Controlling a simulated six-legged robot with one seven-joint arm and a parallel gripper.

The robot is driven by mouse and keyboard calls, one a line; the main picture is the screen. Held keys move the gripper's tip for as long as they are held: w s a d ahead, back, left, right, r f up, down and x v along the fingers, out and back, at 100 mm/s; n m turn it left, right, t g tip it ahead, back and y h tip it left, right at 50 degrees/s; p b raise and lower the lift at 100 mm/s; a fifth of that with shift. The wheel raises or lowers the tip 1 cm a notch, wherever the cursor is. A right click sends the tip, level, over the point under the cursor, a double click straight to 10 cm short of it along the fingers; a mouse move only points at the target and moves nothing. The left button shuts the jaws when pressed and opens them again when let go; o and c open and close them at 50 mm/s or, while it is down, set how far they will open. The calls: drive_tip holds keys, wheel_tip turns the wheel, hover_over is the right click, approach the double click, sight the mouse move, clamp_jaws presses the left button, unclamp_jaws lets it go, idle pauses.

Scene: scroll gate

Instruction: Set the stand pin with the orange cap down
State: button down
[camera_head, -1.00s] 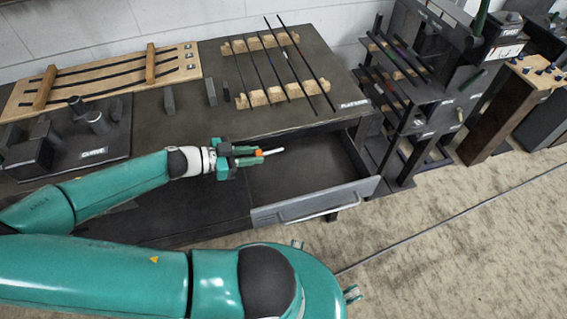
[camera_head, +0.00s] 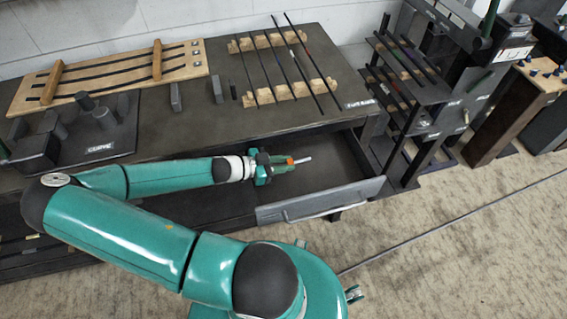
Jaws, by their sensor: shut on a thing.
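The stand pin (camera_head: 303,160) is a short pale rod with an orange cap (camera_head: 290,161). It lies roughly level between the jaws of my gripper (camera_head: 284,163), its pale end pointing right. My gripper is shut on the pin near the orange cap. Both appear over the open drawer (camera_head: 320,212), in front of the bench edge. The part of the pin inside the jaws is hidden. I cannot tell the exact height of the pin above the drawer floor.
The bench (camera_head: 215,125) carries a wooden rack of dark rods (camera_head: 285,90), a wooden board with dark strips (camera_head: 115,75) and a dark block fixture (camera_head: 100,130). A black shelf rack (camera_head: 415,85) stands at the right. A long thin rod (camera_head: 450,222) crosses the carpet.

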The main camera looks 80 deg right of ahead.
drive_tip(key=shift+f, duration=0.3)
drive_tip(key=shift+a+f, duration=0.15)
drive_tip(key=shift+f, duration=0.25)
drive_tip(key=c, duration=1.2)
unclamp_jaws()
drive_tip(key=shift+s, duration=0.1)
drive_tip(key=shift+d+r, duration=0.2)
drive_tip(key=shift+r, duration=0.35)
drive_tip(key=v, duration=1.2)
drive_tip(key=shift+a+r, duration=0.1)
